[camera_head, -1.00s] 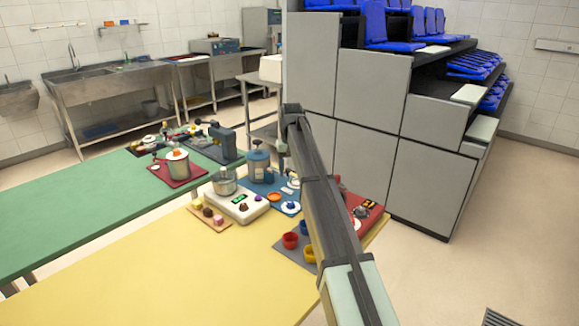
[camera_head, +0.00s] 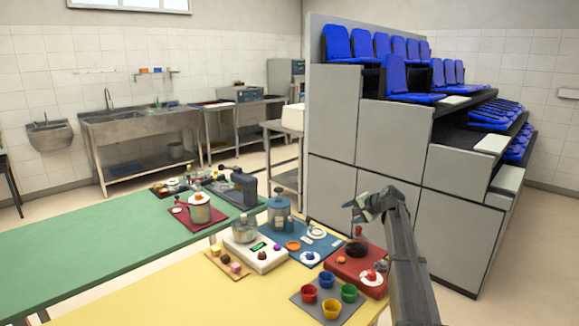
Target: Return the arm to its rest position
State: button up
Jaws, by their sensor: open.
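My arm (camera_head: 405,260) rises from the lower right, along the right edge of the yellow table (camera_head: 185,300). Its end, my gripper (camera_head: 352,206), is raised above the red mat (camera_head: 370,264) on the table's far right. The gripper is small in the view; its jaws are open and I see nothing held in them. A dark red container (camera_head: 357,246) stands on the red mat below the gripper, apart from it.
Colored cups (camera_head: 309,293) stand on a grey mat. A white scale (camera_head: 258,257) and a blue pot (camera_head: 279,213) stand farther back. A green table (camera_head: 80,255) lies left. Tiered grey stands (camera_head: 385,140) with blue seats rise behind my arm.

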jog(key=s+d+f+m+g+h, duration=0.1)
jog(key=s+d+f+h, duration=0.1)
jog(key=s+d+f, duration=0.5)
jog(key=s+d+f+m+h, duration=0.1)
jog(key=d+f+h, duration=0.3)
jog(key=d, duration=0.8)
jog(key=s+d+f+g+h, duration=0.1)
jog(key=s+d+f, duration=0.3)
jog(key=d+f, duration=0.4)
jog(key=s+a+f+n+g+y, duration=0.1)
jog(key=s+a+f+n+g, duration=0.15)
jog(key=s+a+f, duration=0.9)
jog(key=s+a+f+n+g+y, duration=0.15)
jog(key=s+a+f+g, duration=0.25)
jog(key=s+a+f, duration=0.95)
jog(key=s+a+f+n+g, duration=0.2)
jog(key=s+f, duration=0.2)
jog(key=s, duration=0.7)
jog(key=s+a+f+n+g+h, duration=0.1)
jog(key=s+a+f+n+g, duration=0.1)
jog(key=s, duration=1)
jog(key=s+a+f+n+g, duration=0.3)
jog(key=s+a+f, duration=0.1)
jog(key=s, duration=0.8)
jog(key=shift+a+f, duration=0.15)
jog(key=shift+f, duration=0.65)
